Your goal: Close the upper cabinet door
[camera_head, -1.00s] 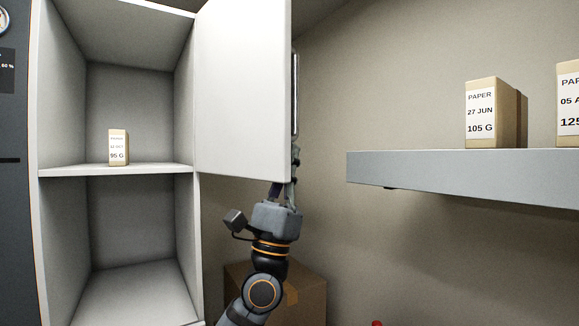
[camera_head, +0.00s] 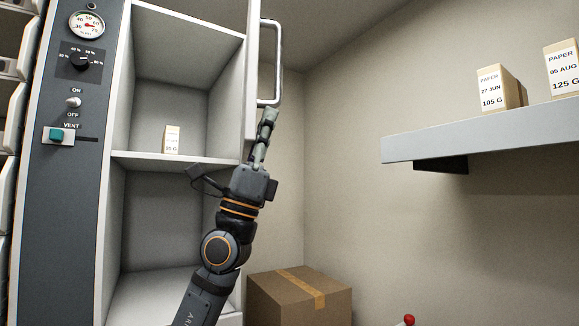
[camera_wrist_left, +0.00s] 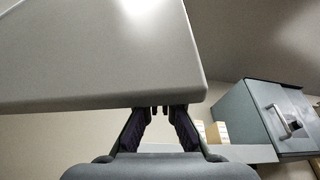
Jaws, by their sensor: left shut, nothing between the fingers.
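The upper cabinet door (camera_head: 252,70) is open and shows nearly edge-on in the head view, at the right side of the upper compartment (camera_head: 185,85). Its bar handle (camera_head: 278,60) is on the outer, right-hand face. My left gripper (camera_head: 268,116) is shut and empty, by the lower outer side of the door just below the handle. In the left wrist view a door panel (camera_wrist_left: 90,62) fills the upper left, and the fingertips (camera_wrist_left: 168,109) are at its lower edge near the corner; I cannot tell whether they touch. My right gripper is not in view.
A small paper box (camera_head: 171,140) stands inside the upper compartment. The lower compartment (camera_head: 165,225) is open. A wall shelf (camera_head: 480,137) with paper boxes is at right, a cardboard box (camera_head: 300,295) below. A control panel (camera_head: 72,180) stands left.

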